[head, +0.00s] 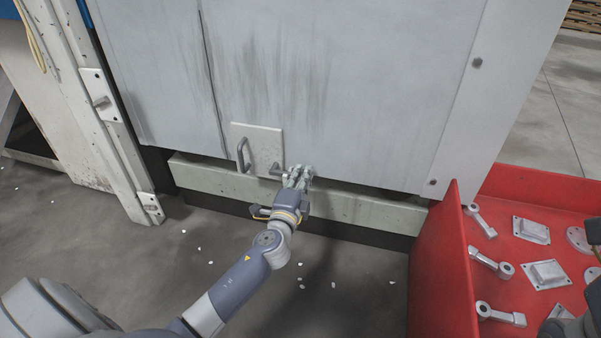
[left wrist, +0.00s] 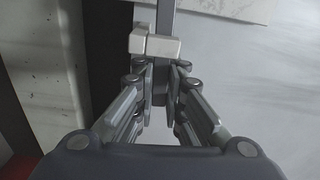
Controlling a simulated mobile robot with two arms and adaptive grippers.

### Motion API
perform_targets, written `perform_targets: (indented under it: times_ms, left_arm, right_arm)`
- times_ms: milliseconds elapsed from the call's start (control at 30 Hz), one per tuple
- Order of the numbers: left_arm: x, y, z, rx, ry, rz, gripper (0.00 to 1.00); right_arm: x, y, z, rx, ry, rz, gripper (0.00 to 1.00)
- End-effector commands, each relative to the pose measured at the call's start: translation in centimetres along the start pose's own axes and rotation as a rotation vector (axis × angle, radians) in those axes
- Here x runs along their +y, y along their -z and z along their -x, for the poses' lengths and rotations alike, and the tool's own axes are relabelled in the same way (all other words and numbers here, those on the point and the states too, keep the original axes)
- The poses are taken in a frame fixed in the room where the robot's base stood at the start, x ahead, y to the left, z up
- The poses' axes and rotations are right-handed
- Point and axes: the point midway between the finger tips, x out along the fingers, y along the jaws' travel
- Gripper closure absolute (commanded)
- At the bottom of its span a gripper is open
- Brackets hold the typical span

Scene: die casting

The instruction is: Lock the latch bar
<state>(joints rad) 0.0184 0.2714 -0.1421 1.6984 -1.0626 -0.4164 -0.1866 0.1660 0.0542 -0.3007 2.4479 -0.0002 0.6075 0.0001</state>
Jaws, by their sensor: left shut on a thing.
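The latch bar (left wrist: 166,14) is a dark grey bar. In the left wrist view it runs down from the top edge, past a pale metal block (left wrist: 152,43), to between my fingers. In the head view the bar's end (head: 277,170) shows at the lower right of a pale plate (head: 262,140) on the grey door. My left gripper (head: 299,172) is at this end, low on the door, and it shows close up in the left wrist view (left wrist: 160,85). It is shut on the bar, with a finger on each side.
A dark upright handle (head: 242,155) sits on the plate's left side. A pale beam (head: 225,180) runs below the door (head: 350,80). A red bin (head: 452,255) with several metal castings stands at right. Small pale bits lie on the open floor.

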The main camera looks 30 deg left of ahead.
Motion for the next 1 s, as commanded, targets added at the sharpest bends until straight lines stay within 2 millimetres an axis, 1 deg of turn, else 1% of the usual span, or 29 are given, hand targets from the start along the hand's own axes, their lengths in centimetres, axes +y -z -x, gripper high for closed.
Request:
perform_targets:
  times_ms: [100,267,733,767,800,833,1000]
  left_arm:
    - [0.46,0.18,0.04,0.004,-0.001,-0.041,1.0]
    - [0.69,0.17,0.04,0.005,0.0,-0.075,1.0]
    - [0.85,0.16,0.06,0.005,-0.002,-0.091,1.0]
    - [0.85,0.16,0.06,0.005,-0.002,-0.091,0.83]
    - [0.86,0.15,0.06,0.005,-0.002,-0.09,0.74]
    - [0.86,0.14,0.06,0.004,-0.002,-0.09,0.68]
    - [0.8,0.06,0.03,0.003,-0.001,-0.088,0.68]
  right_arm:
    - [0.02,0.07,-0.08,0.005,-0.002,0.0,1.0]
    - [0.07,0.0,-0.14,0.003,-0.006,0.0,1.0]
    - [0.05,0.17,-0.29,0.011,-0.003,0.001,1.0]
    - [0.05,0.18,-0.29,0.011,-0.003,0.001,1.0]
    - [0.04,0.19,-0.28,0.011,-0.003,0.001,1.0]
    - [0.04,0.2,-0.28,0.012,-0.002,0.001,1.0]
    - [0.0,0.19,-0.26,0.011,0.001,0.002,1.0]
